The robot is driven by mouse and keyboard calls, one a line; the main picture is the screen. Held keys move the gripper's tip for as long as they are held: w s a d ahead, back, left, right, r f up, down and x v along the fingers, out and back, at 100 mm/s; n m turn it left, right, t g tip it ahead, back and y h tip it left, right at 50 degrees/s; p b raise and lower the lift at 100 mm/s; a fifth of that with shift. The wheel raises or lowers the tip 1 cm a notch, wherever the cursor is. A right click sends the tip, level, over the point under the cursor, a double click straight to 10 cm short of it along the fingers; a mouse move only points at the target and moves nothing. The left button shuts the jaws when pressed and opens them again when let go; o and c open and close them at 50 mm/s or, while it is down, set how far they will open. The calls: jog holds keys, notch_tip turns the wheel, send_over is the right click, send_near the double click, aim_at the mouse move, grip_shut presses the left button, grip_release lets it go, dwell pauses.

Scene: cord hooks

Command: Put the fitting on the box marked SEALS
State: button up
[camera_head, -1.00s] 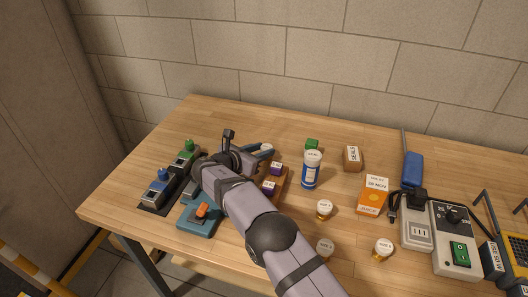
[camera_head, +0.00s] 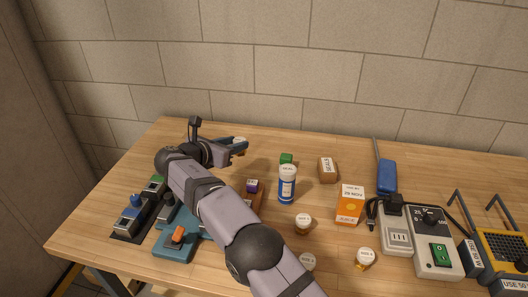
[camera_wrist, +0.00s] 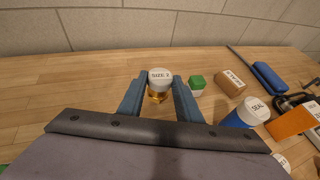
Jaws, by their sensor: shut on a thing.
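A fitting (camera_wrist: 159,86) with a brass body and a white cap marked SIZE 2 is between the fingers of my gripper (camera_wrist: 160,92) in the wrist view. The fingers are shut on it. In the head view my gripper (camera_head: 236,147) is at the back left of the table, with the fitting's white top (camera_head: 240,140) showing at its tips. A brown box (camera_head: 327,170) with a white label, reading SEALS, stands to the right of my gripper, apart from it. The box also shows in the wrist view (camera_wrist: 230,83), right of the fitting.
A green block (camera_head: 287,158) and a blue bottle (camera_head: 287,185) stand between my gripper and the brown box. An orange carton (camera_head: 350,205), several white-capped fittings, a power strip (camera_head: 397,232) and a switch box (camera_head: 434,245) fill the right. The table's back left is clear.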

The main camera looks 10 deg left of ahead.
jog(key=w+d+r+m+h+p, duration=0.1)
jog(key=w+d+r, duration=0.15)
jog(key=d, duration=0.25)
jog(key=w+d+r+m+g+h, duration=0.1)
jog(key=w+d+r, duration=0.1)
jog(key=d+r, duration=0.3)
jog(key=w+d+r+m+h+p, duration=0.1)
jog(key=w+d+r, duration=0.15)
jog(key=d, duration=0.35)
jog(key=d+r+m+g+h+p, duration=0.1)
jog(key=d+r, duration=0.2)
jog(key=d, duration=0.7)
jog(key=d+r+m+g+h, duration=0.1)
jog(key=d+r, duration=0.2)
jog(key=d, duration=0.8)
jog(key=n+t+y, duration=0.4)
jog(key=n+y, duration=0.2)
send_over(326, 164)
jog(key=shift+f, duration=10.55)
jog(key=shift+f+b, duration=0.25)
jog(key=shift+b, duration=0.2)
jog(key=o, duration=1.1)
